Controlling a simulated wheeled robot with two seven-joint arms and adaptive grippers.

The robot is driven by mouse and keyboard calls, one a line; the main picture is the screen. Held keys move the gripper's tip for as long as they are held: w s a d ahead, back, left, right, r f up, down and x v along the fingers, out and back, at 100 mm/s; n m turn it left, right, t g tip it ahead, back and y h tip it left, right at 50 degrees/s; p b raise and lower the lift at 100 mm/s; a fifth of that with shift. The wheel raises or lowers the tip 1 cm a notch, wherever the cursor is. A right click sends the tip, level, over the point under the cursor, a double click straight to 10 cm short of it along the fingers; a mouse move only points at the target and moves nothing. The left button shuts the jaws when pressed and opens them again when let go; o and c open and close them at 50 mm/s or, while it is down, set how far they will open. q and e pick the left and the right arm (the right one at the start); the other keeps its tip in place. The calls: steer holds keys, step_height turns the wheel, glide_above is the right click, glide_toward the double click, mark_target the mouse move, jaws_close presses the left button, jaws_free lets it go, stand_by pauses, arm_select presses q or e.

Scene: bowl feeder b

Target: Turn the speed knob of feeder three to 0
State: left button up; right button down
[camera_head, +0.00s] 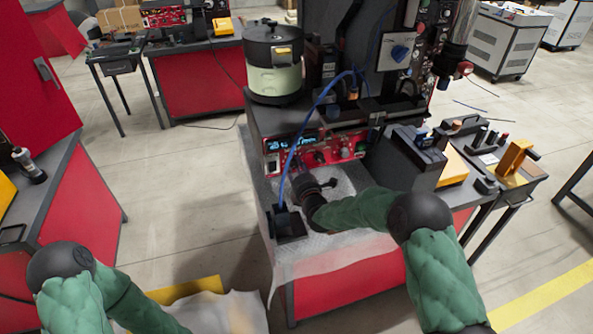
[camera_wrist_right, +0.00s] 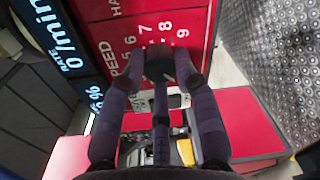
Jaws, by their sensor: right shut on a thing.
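The red control panel (camera_head: 342,148) of the feeder has a lit display (camera_head: 291,144) and several knobs. In the right wrist view the dark round speed knob (camera_wrist_right: 159,62) stands on the red panel (camera_wrist_right: 118,33), beside the printed word SPEED and scale figures from 5 to 9. My right gripper (camera_wrist_right: 163,78) is shut on this knob, one finger at each side. In the head view my right gripper (camera_head: 306,180) is in front of the panel and hides part of it. The knob's pointer is too unclear to read. My left arm shows at the lower left, but its gripper does not.
A bowl feeder (camera_head: 273,68) with a black top stands behind the panel. A blue cable (camera_head: 301,137) runs down to a black block (camera_head: 289,225) left of my right gripper. Dark boxes (camera_head: 413,157) stand at the right of the bench.

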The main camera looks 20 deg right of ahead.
steer(key=shift+a+f+n, duration=0.1)
steer(key=shift+a+n, duration=0.15)
steer(key=shift+n, duration=0.25)
steer(key=c, duration=0.9)
jaws_free()
steer(key=shift+a, duration=0.1)
steer(key=shift+s+d, duration=0.2)
steer(key=shift+s, duration=0.3)
steer(key=s, duration=1.1)
steer(key=shift+d+r, duration=0.15)
steer(key=shift+r, duration=0.15)
